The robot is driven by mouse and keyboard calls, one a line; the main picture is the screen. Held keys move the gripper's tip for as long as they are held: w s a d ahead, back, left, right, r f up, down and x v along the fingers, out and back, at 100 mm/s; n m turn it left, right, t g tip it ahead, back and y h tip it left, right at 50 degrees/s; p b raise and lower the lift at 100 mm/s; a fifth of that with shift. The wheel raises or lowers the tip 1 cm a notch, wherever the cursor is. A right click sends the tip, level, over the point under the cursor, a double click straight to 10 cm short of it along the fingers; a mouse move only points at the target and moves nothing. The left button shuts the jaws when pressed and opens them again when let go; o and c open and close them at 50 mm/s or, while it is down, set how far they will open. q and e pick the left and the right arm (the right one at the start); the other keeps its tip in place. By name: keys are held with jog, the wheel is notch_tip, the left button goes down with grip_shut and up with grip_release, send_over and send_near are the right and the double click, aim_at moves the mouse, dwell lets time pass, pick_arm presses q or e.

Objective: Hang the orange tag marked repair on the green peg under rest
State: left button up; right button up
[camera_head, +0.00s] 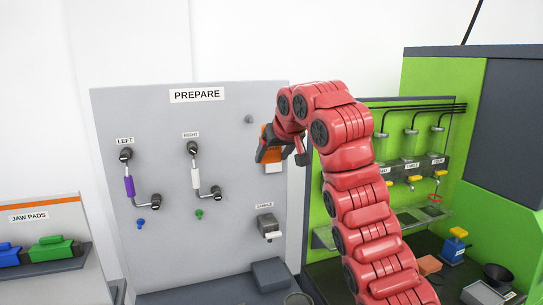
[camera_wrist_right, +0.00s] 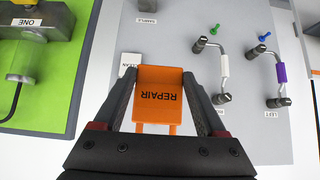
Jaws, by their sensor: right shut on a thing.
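The orange tag marked REPAIR (camera_wrist_right: 162,96) is between the fingers of my right gripper (camera_wrist_right: 165,105), which is shut on it. In the head view only part of the tag (camera_head: 267,136) shows behind the right gripper (camera_head: 281,158), in front of the grey panel's upper right. I cannot tell whether the tag touches the panel. The green peg (camera_head: 199,214) is lower left of the gripper, below the handle labelled RIGHT; it is bare. In the upside-down wrist view the green peg (camera_wrist_right: 217,28) is at upper right. No label reading rest is legible. My left gripper is not in view.
The grey PREPARE panel (camera_head: 230,240) also bears a blue peg (camera_head: 140,224), a purple handle (camera_head: 129,186), a white handle (camera_head: 196,178) and a sample block (camera_head: 267,224). A green station (camera_head: 510,185) stands right. A white label (camera_wrist_right: 131,66) is partly hidden by the gripper.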

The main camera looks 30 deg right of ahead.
jog(key=shift+s+a, duration=0.1)
jog(key=shift+s, duration=0.35)
jog(key=shift+s+a+p, duration=0.15)
jog(key=shift+s+p, duration=0.25)
jog(key=shift+s, duration=0.5)
jog(key=shift+s+a, duration=0.15)
jog(key=shift+s, duration=0.25)
jog(key=shift+w+f, duration=0.1)
